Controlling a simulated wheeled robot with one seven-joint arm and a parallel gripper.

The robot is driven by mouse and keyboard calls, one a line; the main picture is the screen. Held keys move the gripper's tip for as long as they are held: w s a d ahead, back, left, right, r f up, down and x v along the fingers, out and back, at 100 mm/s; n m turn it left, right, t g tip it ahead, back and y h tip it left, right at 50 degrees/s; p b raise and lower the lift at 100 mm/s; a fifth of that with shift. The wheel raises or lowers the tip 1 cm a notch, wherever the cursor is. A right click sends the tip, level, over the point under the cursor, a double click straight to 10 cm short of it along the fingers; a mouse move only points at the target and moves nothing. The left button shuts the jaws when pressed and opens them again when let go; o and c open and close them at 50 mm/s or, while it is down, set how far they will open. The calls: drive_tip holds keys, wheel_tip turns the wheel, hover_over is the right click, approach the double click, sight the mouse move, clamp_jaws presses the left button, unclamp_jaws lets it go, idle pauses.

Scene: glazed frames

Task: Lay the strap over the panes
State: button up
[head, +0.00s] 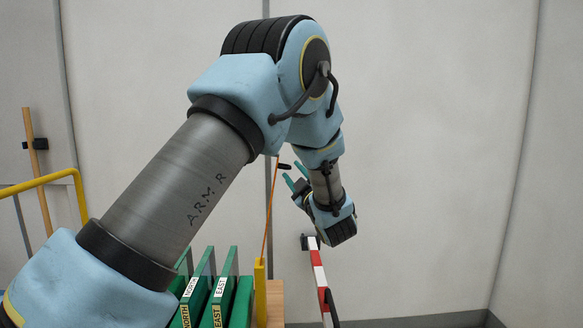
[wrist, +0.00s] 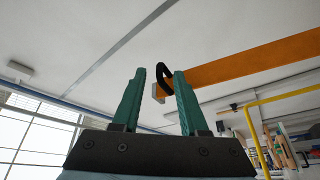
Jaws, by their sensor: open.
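The orange strap (head: 268,215) rises taut and nearly upright from beside a yellow post (head: 261,292) in the head view. A black loop (head: 285,166) is at its top end. My gripper (head: 293,171) is open, its teal fingers pointing up and left close to that loop. In the wrist view, the strap (wrist: 245,68) runs in from the right. Its black loop (wrist: 164,72) appears between the two fingertips, not gripped; exact depth is unclear. Green-framed panes (head: 222,290) stand upright in a row at the bottom, labelled NORTH and EAST, partly hidden by my arm.
A red-and-white striped bar (head: 319,276) stands right of the panes, below my gripper. A yellow rail (head: 42,181) and a wooden pole (head: 36,175) are at the left. The right side before the pale wall looks clear.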

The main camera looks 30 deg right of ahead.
drive_tip(key=shift+x, duration=0.95)
clamp_jaws()
drive_tip(key=shift+r, duration=0.1)
idle(0.7)
